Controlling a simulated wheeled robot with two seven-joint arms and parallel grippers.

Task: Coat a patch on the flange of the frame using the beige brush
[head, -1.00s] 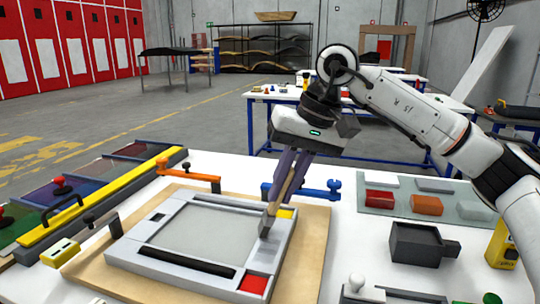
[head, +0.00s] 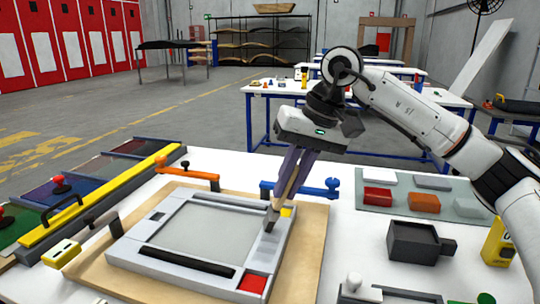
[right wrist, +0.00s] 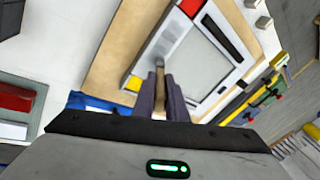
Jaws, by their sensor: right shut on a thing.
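The light grey frame (head: 150,233) lies flat on a wooden board on the white table, around a grey panel. Its right flange carries a yellow patch (head: 287,212) at the far end, a red patch (head: 253,283) at the near end and a darker grey patch (head: 266,246) between them. My right gripper (head: 284,195) is shut on the beige brush (head: 272,213), which points down at the flange beside the yellow patch. The brush also shows between the fingers in the right wrist view (right wrist: 160,78). I cannot tell whether its tip touches the flange. My left gripper is out of view.
An orange clamp (head: 188,175) and a blue clamp (head: 310,190) stand at the board's far edge. A tray (head: 375,179) of coloured blocks and a dark open box (head: 415,243) sit to the right. Coloured panels and a yellow bar (head: 100,200) lie to the left.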

